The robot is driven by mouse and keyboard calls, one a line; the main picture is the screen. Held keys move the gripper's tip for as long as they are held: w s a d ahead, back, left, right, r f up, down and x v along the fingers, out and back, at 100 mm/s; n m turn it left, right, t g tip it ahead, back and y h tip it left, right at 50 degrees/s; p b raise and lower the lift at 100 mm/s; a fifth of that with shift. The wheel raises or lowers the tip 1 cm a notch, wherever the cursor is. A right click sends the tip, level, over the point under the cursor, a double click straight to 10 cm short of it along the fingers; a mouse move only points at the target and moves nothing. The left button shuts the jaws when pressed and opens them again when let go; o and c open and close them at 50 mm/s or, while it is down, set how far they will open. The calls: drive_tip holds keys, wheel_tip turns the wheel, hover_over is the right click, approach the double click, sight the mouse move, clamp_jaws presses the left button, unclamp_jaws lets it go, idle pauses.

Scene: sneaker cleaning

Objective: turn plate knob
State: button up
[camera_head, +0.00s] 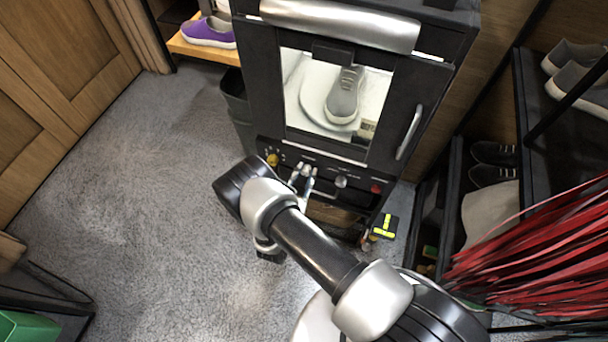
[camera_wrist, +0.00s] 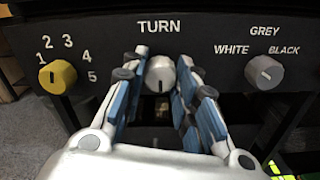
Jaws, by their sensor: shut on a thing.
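The plate knob (camera_wrist: 160,74) is a round, light grey knob under the word TURN on the black front panel (camera_wrist: 215,30). My gripper (camera_wrist: 162,66) has its two blue-padded fingers closed on the knob, one on each side. In the head view my gripper (camera_head: 303,178) is at the panel of the black cleaning machine (camera_head: 262,85) and covers the knob. Behind the machine's window, a grey sneaker (camera_head: 344,97) lies on a round white plate (camera_head: 312,98).
A yellow knob (camera_wrist: 57,76) marked 1 to 5 is left of the fingers. A grey knob (camera_wrist: 264,72) marked white, grey and black is to the right. The red button (camera_head: 376,188) and door handle (camera_head: 409,132) are farther right. Grey carpet (camera_head: 130,190) is clear at left.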

idle(0.4)
drive_tip(key=o, duration=1)
drive_tip(key=shift+o, duration=0.2)
drive_tip(key=v, duration=1.2)
